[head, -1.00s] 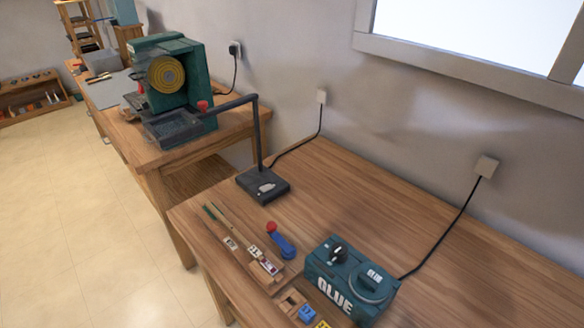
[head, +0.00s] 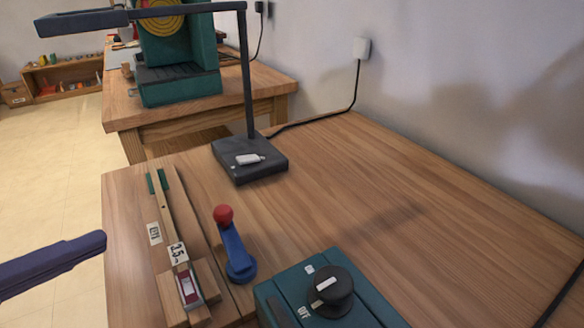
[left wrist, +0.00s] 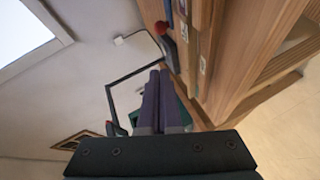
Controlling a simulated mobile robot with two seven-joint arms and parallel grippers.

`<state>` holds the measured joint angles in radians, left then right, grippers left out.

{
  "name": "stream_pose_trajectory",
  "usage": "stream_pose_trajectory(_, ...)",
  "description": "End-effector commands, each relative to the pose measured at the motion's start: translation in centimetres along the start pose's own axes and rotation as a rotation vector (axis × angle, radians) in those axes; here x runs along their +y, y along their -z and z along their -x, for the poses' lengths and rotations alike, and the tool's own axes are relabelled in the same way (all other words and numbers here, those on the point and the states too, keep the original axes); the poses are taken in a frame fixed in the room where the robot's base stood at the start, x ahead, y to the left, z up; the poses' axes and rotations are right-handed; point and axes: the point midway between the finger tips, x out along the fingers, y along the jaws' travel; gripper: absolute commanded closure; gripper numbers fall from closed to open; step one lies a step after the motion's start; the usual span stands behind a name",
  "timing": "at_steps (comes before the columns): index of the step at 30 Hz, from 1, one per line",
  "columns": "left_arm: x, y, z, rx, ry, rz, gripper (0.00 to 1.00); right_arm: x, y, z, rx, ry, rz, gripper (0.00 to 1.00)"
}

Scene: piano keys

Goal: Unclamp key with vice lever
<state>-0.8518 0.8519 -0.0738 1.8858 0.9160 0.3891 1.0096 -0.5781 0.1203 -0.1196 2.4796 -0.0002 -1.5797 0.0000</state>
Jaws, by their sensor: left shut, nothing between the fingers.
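The vice lever (head: 236,252) is blue with a red ball knob (head: 223,215). It stands on the bench just right of the wooden vice (head: 205,279). A long thin wooden key (head: 166,216) lies in the vice, its far end near a green piece. My right gripper is not in view.
A teal glue machine (head: 290,300) with a black dial stands close right of the lever. A black lamp (head: 247,175) stands behind, its arm reaching left. A green machine (head: 180,85) is on the far bench. The bench's right middle is clear.

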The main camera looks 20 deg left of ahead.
Motion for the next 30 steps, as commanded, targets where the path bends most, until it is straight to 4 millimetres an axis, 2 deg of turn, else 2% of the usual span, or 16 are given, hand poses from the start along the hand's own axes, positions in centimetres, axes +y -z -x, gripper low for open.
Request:
stream_pose_trajectory(2,-0.9,0.2,-0.2,0.013,-0.009,0.015,1.00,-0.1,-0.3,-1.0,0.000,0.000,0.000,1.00)
stream_pose_trajectory(17,-0.7,0.6,-0.6,0.024,-0.019,0.023,1.00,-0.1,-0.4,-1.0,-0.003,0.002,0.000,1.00)
stream_pose_trajectory(23,-0.7,0.7,-3.2,0.026,-0.022,0.023,1.00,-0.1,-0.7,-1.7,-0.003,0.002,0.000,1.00)
stream_pose_trajectory(30,-0.6,0.8,-7.9,0.026,-0.023,0.023,1.00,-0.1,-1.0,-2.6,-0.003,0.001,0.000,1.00)
